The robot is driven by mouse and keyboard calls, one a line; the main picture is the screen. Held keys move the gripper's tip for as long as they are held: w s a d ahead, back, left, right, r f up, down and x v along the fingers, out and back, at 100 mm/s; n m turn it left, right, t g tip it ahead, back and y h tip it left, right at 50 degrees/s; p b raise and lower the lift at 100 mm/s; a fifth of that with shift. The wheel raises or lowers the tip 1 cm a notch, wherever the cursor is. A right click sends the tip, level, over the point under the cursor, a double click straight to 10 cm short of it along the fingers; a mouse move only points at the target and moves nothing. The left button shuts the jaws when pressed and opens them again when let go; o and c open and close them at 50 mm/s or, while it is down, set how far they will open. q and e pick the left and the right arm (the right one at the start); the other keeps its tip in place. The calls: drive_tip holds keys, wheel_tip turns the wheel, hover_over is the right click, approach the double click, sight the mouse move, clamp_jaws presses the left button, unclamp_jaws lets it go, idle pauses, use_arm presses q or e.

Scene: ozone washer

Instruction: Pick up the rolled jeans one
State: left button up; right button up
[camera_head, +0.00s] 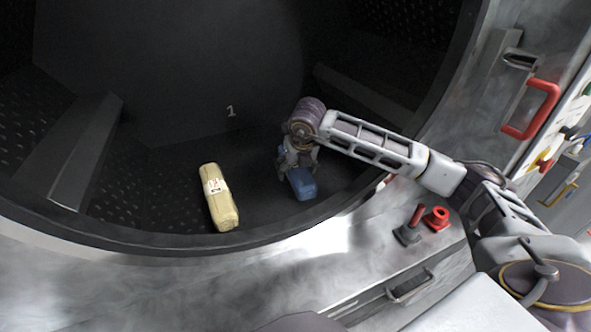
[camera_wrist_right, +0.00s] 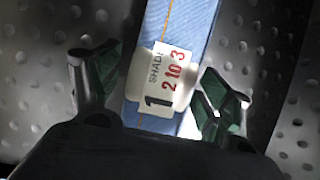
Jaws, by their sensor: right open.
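The rolled jeans (camera_head: 303,184) are a blue bundle lying on the dark drum floor, right of the drum's middle in the head view. My right gripper (camera_head: 297,163) is over their far end and hides part of them. In the right wrist view the blue denim roll (camera_wrist_right: 182,22) runs between the open fingers of the right gripper (camera_wrist_right: 160,85). My left gripper is out of view.
A beige roll (camera_head: 218,200) with a white label lies to the left on the drum floor. The drum's rim (camera_head: 150,240) curves along the front. Raised ribs (camera_head: 85,150) stand at the sides. A red handle (camera_head: 530,108) and red knob (camera_head: 436,218) are outside at right.

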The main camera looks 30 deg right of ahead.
drive_tip(key=shift+c, duration=0.4)
drive_tip(key=c, duration=1.3)
drive_tip(key=shift+r, duration=0.1)
drive_tip(key=shift+r, duration=4.95)
